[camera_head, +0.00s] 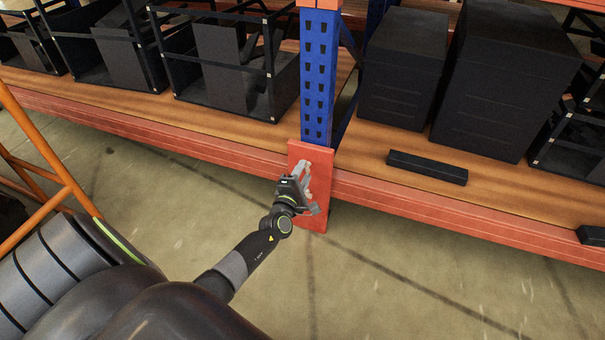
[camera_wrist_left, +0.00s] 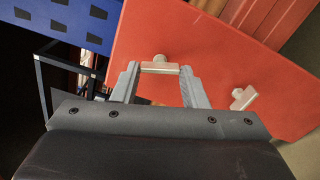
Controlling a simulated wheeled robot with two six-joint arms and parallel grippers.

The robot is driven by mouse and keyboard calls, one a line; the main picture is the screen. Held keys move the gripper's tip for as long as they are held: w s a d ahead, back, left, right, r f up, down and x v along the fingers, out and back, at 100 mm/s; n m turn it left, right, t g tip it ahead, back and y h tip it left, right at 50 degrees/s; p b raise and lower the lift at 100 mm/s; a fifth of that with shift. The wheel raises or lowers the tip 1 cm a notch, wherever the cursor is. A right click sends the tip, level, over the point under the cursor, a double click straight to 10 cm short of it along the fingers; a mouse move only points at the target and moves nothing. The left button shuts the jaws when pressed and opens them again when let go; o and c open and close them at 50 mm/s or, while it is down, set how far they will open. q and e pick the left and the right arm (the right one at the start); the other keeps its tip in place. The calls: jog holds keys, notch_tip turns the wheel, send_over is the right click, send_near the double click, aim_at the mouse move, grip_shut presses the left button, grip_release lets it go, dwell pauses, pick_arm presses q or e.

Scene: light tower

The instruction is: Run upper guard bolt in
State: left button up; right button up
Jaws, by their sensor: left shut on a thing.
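The red guard plate (camera_head: 310,215) stands upright against the foot of the blue rack post. It also fills much of the left wrist view (camera_wrist_left: 225,55). My left gripper (camera_head: 304,168) is at the plate's upper part. In the left wrist view my left gripper (camera_wrist_left: 160,82) has its grey fingers on either side of the pale T-shaped head of a bolt (camera_wrist_left: 160,67), shut on it, with the bolt at the plate's face. A second pale bolt (camera_wrist_left: 243,98) sits apart, on the right near the plate's edge. My right gripper is not in view.
The blue perforated post (camera_head: 319,75) rises behind the plate. Orange beams (camera_head: 420,198) and wooden shelf boards run to both sides, with black crates (camera_head: 230,60) and dark boxes (camera_head: 402,70) on them. An orange frame (camera_head: 40,150) stands at left. The floor in front is clear.

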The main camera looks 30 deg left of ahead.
pick_arm(q)
jog(key=shift+s+f, duration=0.1)
jog(key=shift+f, duration=0.15)
jog(key=o, duration=1)
jog(key=shift+r, duration=0.15)
jog(key=v, duration=1.7)
jog(key=shift+s+d+p, duration=0.15)
jog(key=shift+d+p, duration=0.05)
jog(key=shift+p, duration=0.2)
